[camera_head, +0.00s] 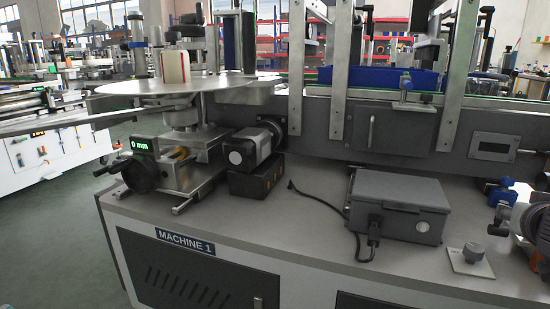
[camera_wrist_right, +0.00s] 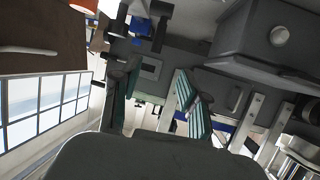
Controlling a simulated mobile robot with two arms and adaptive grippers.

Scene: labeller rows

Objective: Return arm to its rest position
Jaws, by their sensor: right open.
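My right gripper (camera_wrist_right: 156,78) shows in the right wrist view. Its two fingers stand well apart, with ribbed green-grey pads, and nothing is held between them. The wrist view is tilted, with a grey box (camera_wrist_right: 265,40) at upper right and windows (camera_wrist_right: 45,105) at left. Neither gripper can be made out in the head view. There the labelling machine (camera_head: 200,265), marked MACHINE 1, fills the middle and right.
A round disc (camera_head: 175,86) carries a white and red roll (camera_head: 175,67). A grey box (camera_head: 398,205) with a cable stands on the machine top. A blue bin (camera_head: 378,78) sits behind. Open floor (camera_head: 55,240) lies at left.

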